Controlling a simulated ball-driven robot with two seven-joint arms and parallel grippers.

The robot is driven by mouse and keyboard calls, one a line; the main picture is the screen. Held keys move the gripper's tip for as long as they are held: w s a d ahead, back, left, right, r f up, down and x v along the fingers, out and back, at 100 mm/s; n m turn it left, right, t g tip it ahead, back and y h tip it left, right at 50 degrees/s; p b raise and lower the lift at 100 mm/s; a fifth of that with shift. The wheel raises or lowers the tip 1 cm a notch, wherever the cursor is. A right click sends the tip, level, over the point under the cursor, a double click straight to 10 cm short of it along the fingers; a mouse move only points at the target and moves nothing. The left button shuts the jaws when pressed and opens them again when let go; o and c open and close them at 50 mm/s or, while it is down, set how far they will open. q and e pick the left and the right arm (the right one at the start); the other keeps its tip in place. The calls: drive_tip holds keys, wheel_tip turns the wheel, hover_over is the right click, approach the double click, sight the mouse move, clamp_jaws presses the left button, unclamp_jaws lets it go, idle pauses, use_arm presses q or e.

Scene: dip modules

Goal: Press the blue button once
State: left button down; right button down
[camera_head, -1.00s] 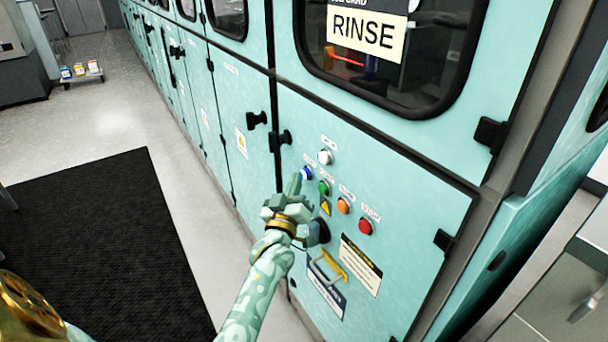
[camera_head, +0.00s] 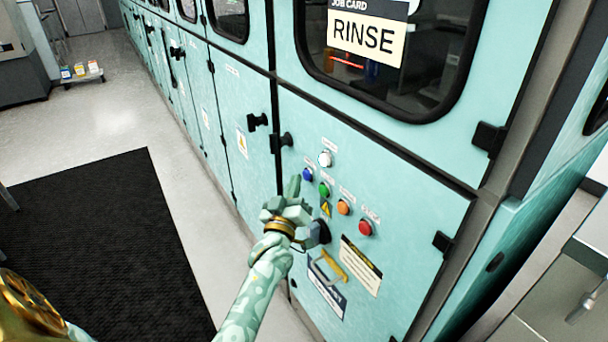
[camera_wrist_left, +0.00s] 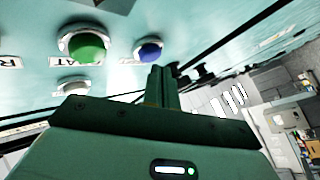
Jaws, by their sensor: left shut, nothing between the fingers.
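The blue button (camera_head: 307,175) is a round button on the lower teal panel, left of the green button (camera_head: 324,190). In the left wrist view the blue button (camera_wrist_left: 149,51) shows just above and left of the fingertips. My left gripper (camera_head: 295,186) is shut and empty, its fingers pointing up at the panel just below and left of the blue button. In the left wrist view, its fingertips (camera_wrist_left: 160,78) are close to the button; a small gap seems to show between them. My right gripper is not in view.
A white button (camera_head: 325,159), an orange button (camera_head: 343,207) and a red button (camera_head: 365,228) sit nearby. A black knob (camera_head: 320,232) and a yellow handle (camera_head: 330,266) are below. Black latches (camera_head: 281,142) stick out at the left. Open floor with a black mat (camera_head: 100,240) lies left.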

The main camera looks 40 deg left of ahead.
use_arm(q)
drive_tip(key=shift+s+a, duration=0.15)
drive_tip(key=shift+s, duration=0.15)
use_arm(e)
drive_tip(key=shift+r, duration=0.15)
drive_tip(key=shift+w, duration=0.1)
